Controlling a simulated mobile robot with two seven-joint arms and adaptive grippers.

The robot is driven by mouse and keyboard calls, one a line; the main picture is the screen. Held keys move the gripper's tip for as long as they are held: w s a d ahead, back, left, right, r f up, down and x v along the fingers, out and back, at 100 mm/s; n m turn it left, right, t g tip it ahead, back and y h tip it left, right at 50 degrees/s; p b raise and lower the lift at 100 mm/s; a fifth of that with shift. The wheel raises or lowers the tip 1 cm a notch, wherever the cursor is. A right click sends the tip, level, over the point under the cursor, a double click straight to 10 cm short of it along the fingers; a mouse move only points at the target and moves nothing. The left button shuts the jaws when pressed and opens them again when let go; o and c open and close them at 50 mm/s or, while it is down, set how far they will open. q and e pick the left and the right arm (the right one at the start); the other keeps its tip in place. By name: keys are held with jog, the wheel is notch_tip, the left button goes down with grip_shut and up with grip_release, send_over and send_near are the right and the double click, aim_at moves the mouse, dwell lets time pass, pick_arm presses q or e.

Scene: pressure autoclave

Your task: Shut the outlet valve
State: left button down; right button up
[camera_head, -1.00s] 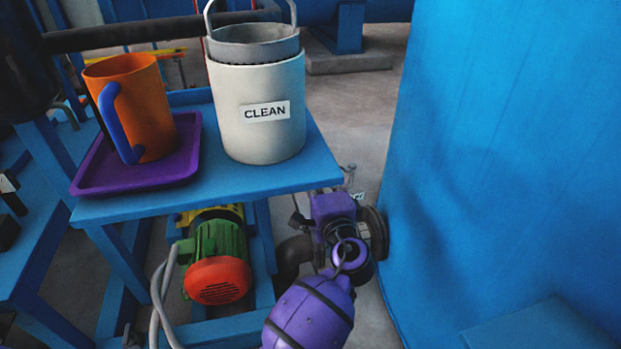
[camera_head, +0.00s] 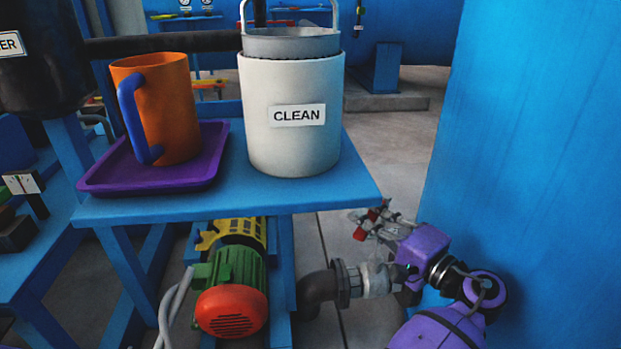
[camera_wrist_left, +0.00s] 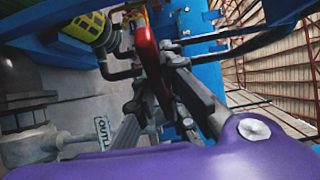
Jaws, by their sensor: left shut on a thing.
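The outlet valve's red lever (camera_head: 360,233) shows at the tips of my left gripper (camera_head: 372,219) in the head view, right of the blue table. In the left wrist view the red lever (camera_wrist_left: 147,50) runs between the fingers of my left gripper (camera_wrist_left: 155,95), which is shut on it. A metal valve body (camera_head: 375,281) with a flange sits below, on a dark pipe (camera_head: 318,288). Part of the lever is hidden by the fingers. A label reading "OUTL" (camera_wrist_left: 103,130) is partly covered in the wrist view. My right gripper is not in view.
A blue table (camera_head: 300,195) holds a white "CLEAN" container (camera_head: 290,145) and an orange mug (camera_head: 170,110) on a purple tray (camera_head: 215,165). A green and red motor (camera_head: 232,295) sits underneath. A large blue wall-like surface (camera_head: 540,140) stands close on the right.

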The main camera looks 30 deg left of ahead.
pick_arm(q)
jog(key=c, duration=1.8)
grip_release()
jog(key=shift+r, duration=0.15)
